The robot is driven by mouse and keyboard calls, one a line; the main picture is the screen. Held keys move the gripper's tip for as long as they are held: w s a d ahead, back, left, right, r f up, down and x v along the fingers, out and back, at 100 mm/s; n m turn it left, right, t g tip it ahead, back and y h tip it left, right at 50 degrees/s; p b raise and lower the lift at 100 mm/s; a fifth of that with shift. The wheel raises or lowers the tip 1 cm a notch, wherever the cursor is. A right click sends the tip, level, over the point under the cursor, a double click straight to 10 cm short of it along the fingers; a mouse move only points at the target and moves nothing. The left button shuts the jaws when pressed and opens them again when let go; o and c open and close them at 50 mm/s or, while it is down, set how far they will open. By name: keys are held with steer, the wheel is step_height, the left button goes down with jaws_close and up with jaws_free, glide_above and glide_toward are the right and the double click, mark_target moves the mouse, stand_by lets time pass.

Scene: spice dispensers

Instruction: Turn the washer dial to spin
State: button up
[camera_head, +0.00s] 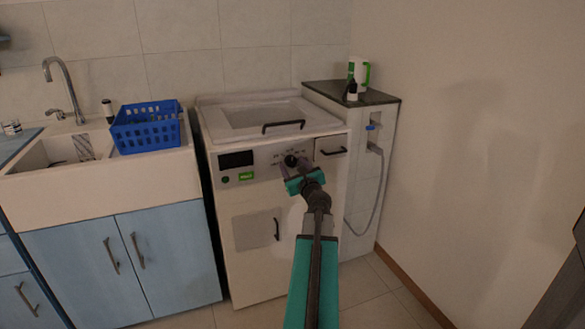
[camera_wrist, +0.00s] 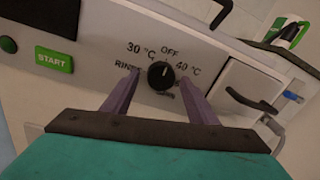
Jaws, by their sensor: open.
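The white washer (camera_head: 240,205) stands between the sink cabinet and a side ledge. Its black round dial (camera_head: 291,160) is on the front panel; in the wrist view the dial (camera_wrist: 161,75) has a light pointer mark near its top. Labels around it read OFF, 30 °C, 40 °C and RINSE; the lower labels are partly hidden or unreadable. My gripper (camera_head: 292,170) is in front of the panel. In the wrist view my gripper (camera_wrist: 158,86) is open, with one purple finger on each side of the dial and visible gaps between.
A green START button (camera_wrist: 54,60) is left of the dial. A drawer (camera_head: 331,148) with a black handle is right of it. A blue basket (camera_head: 147,127) sits on the sink. A hose (camera_head: 376,190) hangs by the right wall. Floor at right is clear.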

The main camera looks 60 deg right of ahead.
steer(key=shift+c, duration=0.4)
steer(key=c, duration=1)
steer(key=shift+a, duration=0.15)
steer(key=shift+r, duration=0.1)
